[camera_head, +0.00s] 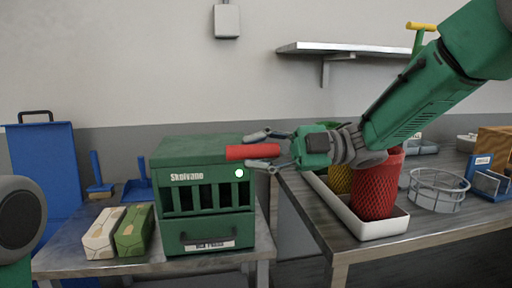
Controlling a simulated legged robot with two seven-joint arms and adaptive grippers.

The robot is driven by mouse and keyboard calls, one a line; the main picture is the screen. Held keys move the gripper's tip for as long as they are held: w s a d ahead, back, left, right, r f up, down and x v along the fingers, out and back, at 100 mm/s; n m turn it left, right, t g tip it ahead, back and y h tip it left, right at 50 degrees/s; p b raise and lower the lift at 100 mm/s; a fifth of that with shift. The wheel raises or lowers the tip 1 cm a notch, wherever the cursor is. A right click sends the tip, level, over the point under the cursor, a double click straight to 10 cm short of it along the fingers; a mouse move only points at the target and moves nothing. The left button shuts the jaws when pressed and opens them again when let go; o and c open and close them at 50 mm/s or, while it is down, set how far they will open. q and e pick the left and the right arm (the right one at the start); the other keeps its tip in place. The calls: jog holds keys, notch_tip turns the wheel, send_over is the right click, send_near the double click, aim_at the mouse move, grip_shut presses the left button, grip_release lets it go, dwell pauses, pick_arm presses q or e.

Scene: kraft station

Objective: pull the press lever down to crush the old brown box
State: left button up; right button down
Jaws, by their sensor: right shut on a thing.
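The press is a green box (175,229) marked "Skolvane", with dark vertical slots in its front and a handle and label low down. Its red lever handle (240,153) points sideways near the press's upper right. My right gripper (263,150) comes in from the right and is shut on the lever handle, one finger above it and one below. No old brown box can be made out; the inside of the press behind the slots is too dark to tell. My left gripper is not in view.
A tan packet (102,232) and a green packet (134,230) lie left of the press on the metal table (80,265). Right of a gap, another table holds a white tray (372,228) with a red mesh container (376,190), and a wire basket (437,190). A shelf (345,48) hangs above.

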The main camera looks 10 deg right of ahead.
jog(key=shift+s+a+f+b, duration=0.1)
jog(key=shift+s+f+b, duration=0.2)
jog(key=shift+f, duration=0.3)
jog(key=shift+s+d+f+b, duration=0.1)
jog(key=shift+s+f+b, duration=0.15)
jog(key=shift+f, duration=0.4)
jog(key=shift+s+a+f+b, duration=0.1)
jog(key=shift+s+f+b, duration=0.2)
jog(key=shift+f, duration=0.3)
jog(key=c, duration=1.3)
grip_release()
jog(key=shift+f, duration=0.1)
jog(key=r, duration=1)
jog(key=shift+w+r, duration=0.2)
